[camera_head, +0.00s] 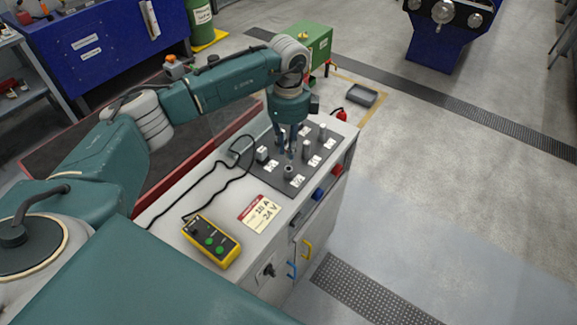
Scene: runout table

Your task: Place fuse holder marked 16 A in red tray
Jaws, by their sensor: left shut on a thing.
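My left gripper (291,154) points down over a dark panel (274,184) on a grey cabinet top. It is shut on a fuse holder, mostly hidden between the fingers; its marking cannot be read. Other holders stand on the panel: a squat one (262,154) at left, a short dark round one (288,171) in front, and upright ones to the right (306,148) and far right (323,132). The small white labels beside them are too small to read. A small red tray (337,169) is at the cabinet's right side. My right gripper is not in view.
Blue (318,193) and dark (297,218) trays line the same side. A yellow control box (211,240) with a black cable and a card (260,213) reading 10 A, 24 V lie in front of the panel. Open floor lies to the right.

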